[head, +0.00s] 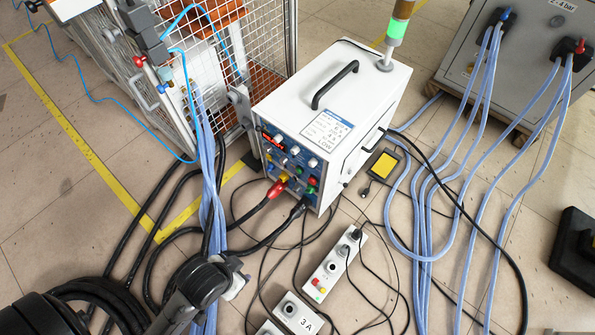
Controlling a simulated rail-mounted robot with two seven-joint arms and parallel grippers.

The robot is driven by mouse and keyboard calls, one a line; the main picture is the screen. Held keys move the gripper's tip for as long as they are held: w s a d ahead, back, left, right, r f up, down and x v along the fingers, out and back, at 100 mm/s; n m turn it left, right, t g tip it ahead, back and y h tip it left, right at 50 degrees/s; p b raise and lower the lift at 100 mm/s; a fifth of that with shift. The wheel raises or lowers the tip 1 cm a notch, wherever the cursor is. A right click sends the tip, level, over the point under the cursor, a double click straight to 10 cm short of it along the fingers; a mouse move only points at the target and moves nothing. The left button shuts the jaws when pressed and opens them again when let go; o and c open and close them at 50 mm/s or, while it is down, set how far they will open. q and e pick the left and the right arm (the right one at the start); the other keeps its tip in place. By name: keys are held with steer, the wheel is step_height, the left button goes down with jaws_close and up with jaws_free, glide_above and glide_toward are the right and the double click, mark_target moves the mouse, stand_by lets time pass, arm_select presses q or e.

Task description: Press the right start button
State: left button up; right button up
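I cannot tell which control is the right start button. A dark grey arm end with a pale tip (235,280), apparently my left gripper, is left of the boxes and apart from them. Its fingers are not clear. My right gripper is not in view.
A wire cage (255,50) stands left, a grey cabinet (520,60) right. Blue hoses (425,220) and black cables cross the floor. A yellow-topped pad (383,165) lies beside the heater.

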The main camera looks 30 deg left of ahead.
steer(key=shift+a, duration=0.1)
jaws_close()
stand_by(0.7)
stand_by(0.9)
